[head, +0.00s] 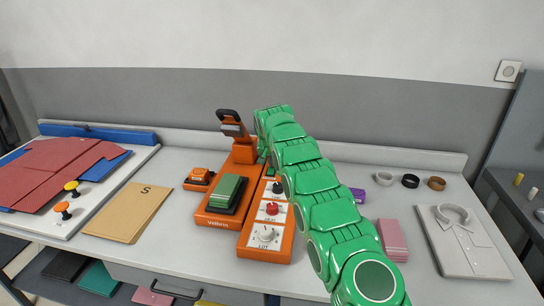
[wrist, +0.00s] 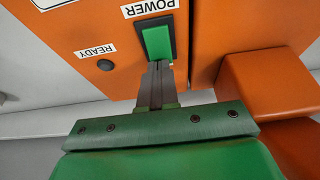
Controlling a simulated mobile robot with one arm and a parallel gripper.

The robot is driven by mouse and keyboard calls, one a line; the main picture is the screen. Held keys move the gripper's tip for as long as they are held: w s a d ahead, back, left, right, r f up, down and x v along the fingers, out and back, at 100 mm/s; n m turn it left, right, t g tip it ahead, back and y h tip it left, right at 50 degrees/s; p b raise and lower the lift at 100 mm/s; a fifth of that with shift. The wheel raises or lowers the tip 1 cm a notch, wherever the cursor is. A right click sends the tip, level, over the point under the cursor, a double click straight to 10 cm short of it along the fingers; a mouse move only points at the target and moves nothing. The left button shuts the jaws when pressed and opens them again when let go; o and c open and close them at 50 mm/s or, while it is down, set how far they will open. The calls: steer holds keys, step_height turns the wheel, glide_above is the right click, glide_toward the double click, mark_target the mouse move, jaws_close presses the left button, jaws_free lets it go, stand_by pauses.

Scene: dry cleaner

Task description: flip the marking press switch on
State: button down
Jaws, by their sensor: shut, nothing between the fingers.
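The orange marking press (head: 221,219) stands on the table in the head view, with a black-handled lever at its back and a green pad in front. Its control box (head: 247,240) beside it carries several knobs, partly behind my arm. In the wrist view, the green rocker switch (wrist: 158,42) sits in a dark frame on the orange panel (wrist: 211,30), beside an upside-down POWER label. My gripper (wrist: 158,66) is shut and empty, its grey fingertips at the switch's near end. I cannot tell whether they touch. My arm hides the fingers in the head view.
A tan folder (head: 127,212) marked S and red card sheets (head: 65,170) lie at left. Pink cards (head: 392,240), a folded shirt (head: 465,252) and several rings lie at right. In the wrist view, an orange block (wrist: 265,88) is close to my gripper's right.

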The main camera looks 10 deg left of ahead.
mark_target(271, 177)
steer(key=shift+f, duration=0.1)
stand_by(0.3)
steer(key=shift+w+f, duration=0.15)
steer(key=shift+f, duration=0.05)
stand_by(0.3)
steer(key=shift+s+r, duration=0.2)
steer(key=shift+s, duration=0.6)
steer(key=shift+r, duration=0.1)
steer(key=v, duration=0.7)
steer(key=shift+r, duration=0.3)
steer(key=shift+s, duration=0.15)
